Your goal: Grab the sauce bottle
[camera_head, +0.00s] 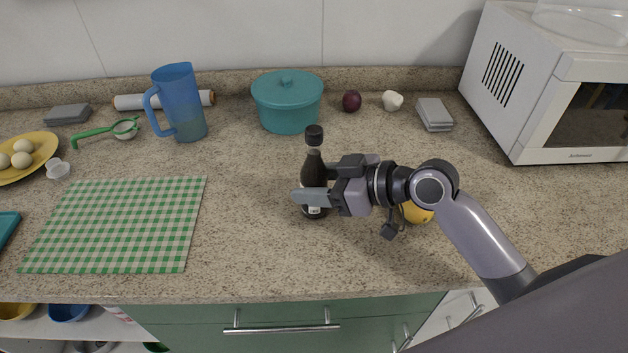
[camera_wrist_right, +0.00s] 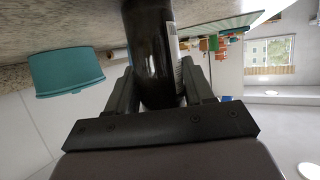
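The sauce bottle (camera_head: 313,169) is dark with a black cap and stands upright on the counter. My right gripper (camera_head: 311,190) is at it from the right, with one finger across the front of its lower body. In the right wrist view the bottle (camera_wrist_right: 152,50) is between the two fingers (camera_wrist_right: 158,85), with little or no gap on either side. I cannot tell whether they press on it. The far finger is mostly hidden in the head view. My left gripper is not in view.
A yellow fruit (camera_head: 416,212) lies just behind my right wrist. A teal pot (camera_head: 287,103) and blue pitcher (camera_head: 179,105) stand at the back. A microwave (camera_head: 545,85) is at the right. A green checked mat (camera_head: 120,225) lies left; the counter between mat and bottle is clear.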

